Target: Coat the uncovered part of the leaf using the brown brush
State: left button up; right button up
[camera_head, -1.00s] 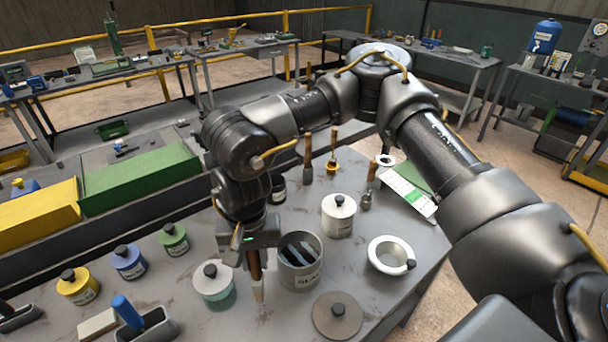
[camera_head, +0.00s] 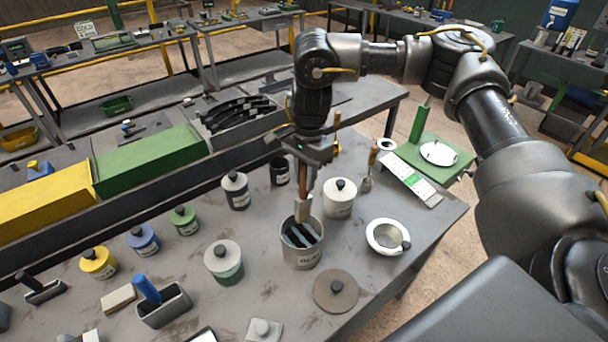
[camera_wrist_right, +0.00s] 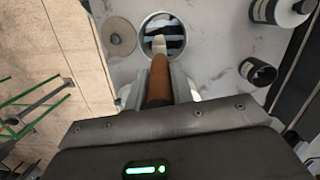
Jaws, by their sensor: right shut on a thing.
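My right gripper (camera_head: 309,150) is shut on the brown handle of a brush (camera_head: 304,205), which points straight down. The brush's pale lower end is at the mouth of an open grey pot (camera_head: 302,256), at its far rim in the head view. Dark grey strips lie inside this pot. The right wrist view shows the brown brush (camera_wrist_right: 158,78) with its pale tip over the pot (camera_wrist_right: 150,18); I cannot tell whether it touches the contents. Several dark curved leaves (camera_head: 240,112) rest in a rack at the back. My left gripper is not in view.
A round grey lid (camera_head: 336,291), a white bowl (camera_head: 387,237) and a white lidded jar (camera_head: 339,198) surround the pot. A white-and-teal jar (camera_head: 223,262) stands to its left. A green stand (camera_head: 430,155) is at the right edge.

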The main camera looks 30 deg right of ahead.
aim_at(304, 206)
notch_tip(304, 206, down, 5)
jog(key=b, duration=0.4)
jog(key=shift+f+b, duration=2.1)
jog(key=shift+f, duration=1)
jog(key=shift+r, duration=0.15)
notch_tip(304, 206, up, 7)
jog(key=p, duration=0.7)
jog(key=shift+r, duration=0.25)
notch_tip(304, 206, up, 4)
jog(key=p, duration=0.3)
jog(key=shift+p, duration=0.35)
